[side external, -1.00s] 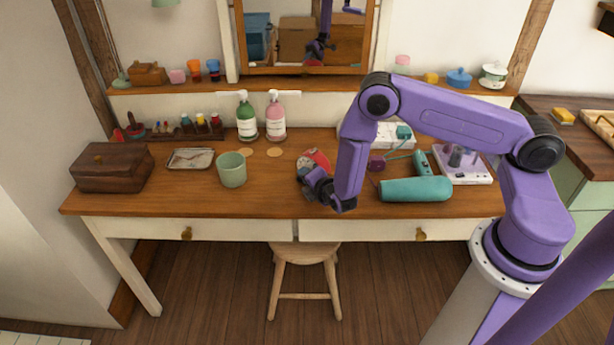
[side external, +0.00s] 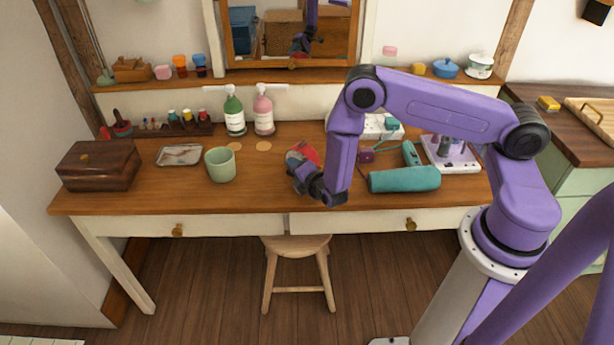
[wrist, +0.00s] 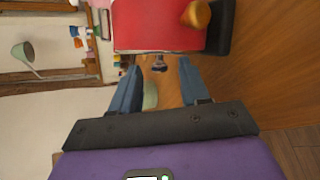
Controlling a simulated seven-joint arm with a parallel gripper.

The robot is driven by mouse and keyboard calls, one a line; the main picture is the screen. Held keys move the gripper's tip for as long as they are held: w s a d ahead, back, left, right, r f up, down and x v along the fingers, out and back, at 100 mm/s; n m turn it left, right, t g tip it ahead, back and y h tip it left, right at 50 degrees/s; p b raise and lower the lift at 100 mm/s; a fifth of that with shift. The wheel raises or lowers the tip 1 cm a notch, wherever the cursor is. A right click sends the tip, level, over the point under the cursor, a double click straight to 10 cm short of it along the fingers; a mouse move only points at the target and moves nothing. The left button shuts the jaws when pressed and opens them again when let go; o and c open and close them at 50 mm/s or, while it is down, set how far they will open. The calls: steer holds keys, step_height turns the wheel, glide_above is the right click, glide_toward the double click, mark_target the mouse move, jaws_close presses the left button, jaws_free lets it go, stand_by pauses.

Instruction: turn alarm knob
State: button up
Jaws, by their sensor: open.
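The alarm clock, a red body (side external: 307,152), stands at the middle of the desk, partly hidden behind my gripper in the side view. In the wrist view its red body (wrist: 150,27) fills the top, with a dark right edge and a rounded brass-coloured part (wrist: 195,14). A small dark knob (wrist: 158,63) sticks out from its lower edge. My gripper (wrist: 158,76) is open, its two blue-grey fingers on either side of the knob's line. The knob shows between the fingertips; I cannot tell whether either finger touches it. My gripper (side external: 302,178) is low over the desk's front.
A green cup (side external: 220,165) stands to the left, and a teal cylinder (side external: 404,179) lies to the right. Two pump bottles stand at the back, the green one (side external: 235,113) left of the pink one (side external: 264,112). Bare desk (side external: 258,185) lies between cup and gripper.

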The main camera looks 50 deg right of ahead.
steer(key=v, duration=1.7)
steer(key=shift+a, duration=0.1)
steer(key=s+d+r+m+g+h, duration=0.2)
steer(key=s+r+m+g, duration=0.1)
steer(key=r, duration=0.3)
steer(key=s+d+r+m+g+h, duration=0.2)
steer(key=s+d+r+g, duration=0.1)
steer(key=r, duration=0.2)
steer(key=s+a+r+g+y, duration=0.2)
steer(key=s+r+g+y, duration=0.1)
steer(key=s, duration=0.4)
steer(key=s+a+r+g+y, duration=0.3)
steer(key=s+r+g+y, duration=0.1)
steer(key=s, duration=0.3)
steer(key=shift+m+y, duration=0.3)
steer(key=shift+y, duration=0.5)
steer(key=shift+d, duration=0.1)
